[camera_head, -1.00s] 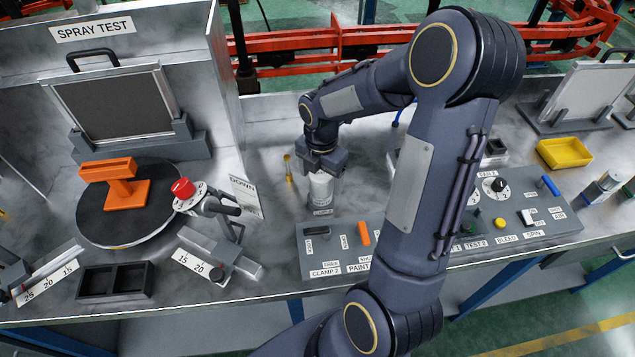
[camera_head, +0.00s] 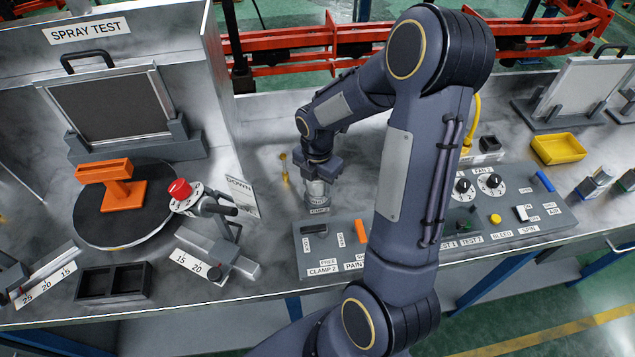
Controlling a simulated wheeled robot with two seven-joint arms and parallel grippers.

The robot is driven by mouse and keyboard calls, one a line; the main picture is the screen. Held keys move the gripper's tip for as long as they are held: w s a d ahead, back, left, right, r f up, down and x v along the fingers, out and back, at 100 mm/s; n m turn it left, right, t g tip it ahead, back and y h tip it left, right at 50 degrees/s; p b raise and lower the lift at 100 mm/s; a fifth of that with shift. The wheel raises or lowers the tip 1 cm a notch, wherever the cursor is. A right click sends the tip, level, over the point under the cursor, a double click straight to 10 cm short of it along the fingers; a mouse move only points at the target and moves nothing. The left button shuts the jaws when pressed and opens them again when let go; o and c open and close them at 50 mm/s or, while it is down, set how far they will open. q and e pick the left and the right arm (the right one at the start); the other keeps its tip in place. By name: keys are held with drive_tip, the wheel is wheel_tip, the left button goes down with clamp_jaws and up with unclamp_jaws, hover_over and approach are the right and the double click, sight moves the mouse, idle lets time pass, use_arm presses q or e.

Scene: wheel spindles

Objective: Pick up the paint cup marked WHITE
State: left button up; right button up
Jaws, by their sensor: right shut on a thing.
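A small pale grey-white cup (camera_head: 317,198) stands upright on the bench, behind the left end of the control panel. A small label shows at its foot, too small to read, so I cannot confirm the word WHITE. My right gripper (camera_head: 318,181) points down over the cup and is shut on its upper part. The fingers hide the cup's top. The cup seems to be still at bench level. My left gripper is not in view.
A grey control panel (camera_head: 440,236) with knobs and switches lies in front, partly behind my right arm. At the right are a yellow tray (camera_head: 557,149) and small canisters (camera_head: 594,184). At the left, an orange stand (camera_head: 118,189) sits on a dark turntable (camera_head: 95,222).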

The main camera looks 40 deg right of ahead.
drive_tip(key=shift+r, duration=0.5)
wheel_tip(320, 180, up, 2)
drive_tip(key=shift+r+b, duration=0.15)
drive_tip(key=shift+b, duration=0.4)
drive_tip(key=s+a+r+b, duration=0.1)
drive_tip(key=s+a+r, duration=0.1)
drive_tip(key=s+r, duration=0.7)
drive_tip(key=shift+s+r+b, duration=0.35)
drive_tip(key=shift+s+r, duration=0.05)
drive_tip(key=shift+s, duration=2.05)
